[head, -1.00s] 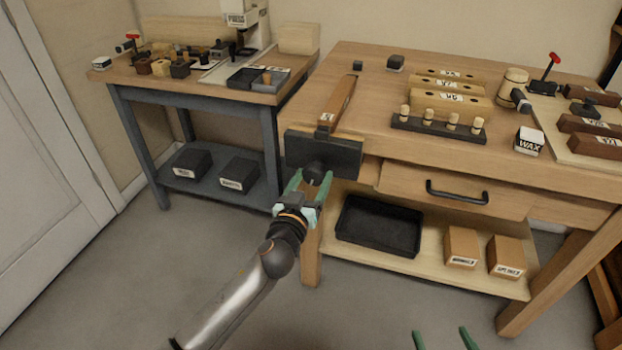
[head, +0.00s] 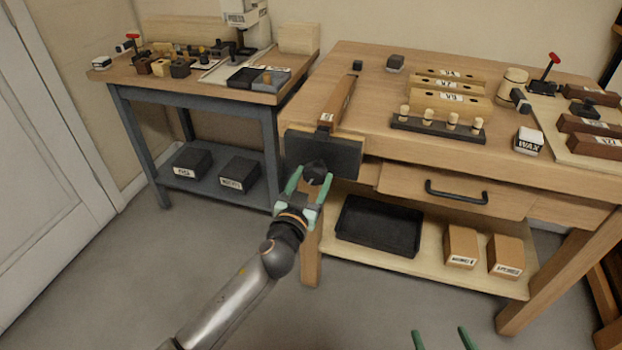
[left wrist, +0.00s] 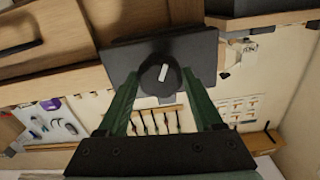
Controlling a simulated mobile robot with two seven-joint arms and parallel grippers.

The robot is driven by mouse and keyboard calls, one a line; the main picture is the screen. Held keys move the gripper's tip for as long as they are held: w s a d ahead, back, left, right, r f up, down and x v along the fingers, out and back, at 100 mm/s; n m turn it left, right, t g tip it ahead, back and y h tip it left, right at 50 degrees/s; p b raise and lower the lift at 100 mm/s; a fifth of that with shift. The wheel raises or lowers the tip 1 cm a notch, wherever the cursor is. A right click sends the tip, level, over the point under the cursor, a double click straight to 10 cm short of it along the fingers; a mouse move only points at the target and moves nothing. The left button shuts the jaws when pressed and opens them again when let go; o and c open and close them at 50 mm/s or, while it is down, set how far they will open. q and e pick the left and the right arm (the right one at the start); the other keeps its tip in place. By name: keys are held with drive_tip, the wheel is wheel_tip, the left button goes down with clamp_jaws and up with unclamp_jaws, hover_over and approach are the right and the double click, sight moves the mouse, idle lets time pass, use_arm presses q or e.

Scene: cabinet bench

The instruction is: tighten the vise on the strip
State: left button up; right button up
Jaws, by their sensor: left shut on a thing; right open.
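The vise (head: 338,156) is a dark plate on the left end of the bench's front edge, with a round black knob (head: 315,173) on its face. The knob also shows in the left wrist view (left wrist: 160,76), with a pale mark on it standing nearly upright. The brown wooden strip (head: 337,103) lies on the bench top and runs back from the vise's top edge. My left gripper (head: 308,184) is shut on the knob, one green finger on each side. My right gripper (head: 440,341) is open and empty at the bottom edge, with only its fingertips showing.
A drawer with a black handle (head: 457,192) is right of the vise. Below, a shelf holds a black tray (head: 378,227) and two cartons (head: 461,246). A peg rack (head: 438,128) and a wax block (head: 528,141) stand on the bench. A grey side table (head: 200,95) is at left.

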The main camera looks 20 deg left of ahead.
use_arm(q)
drive_tip(key=shift+m, duration=0.4)
use_arm(e)
drive_tip(key=shift+r, duration=0.15)
use_arm(q)
drive_tip(key=shift+m, duration=0.3)
drive_tip(key=o, duration=1.2)
drive_tip(key=shift+s+a, duration=0.15)
drive_tip(key=shift+s, duration=3.35)
use_arm(e)
drive_tip(key=shift+r, duration=0.25)
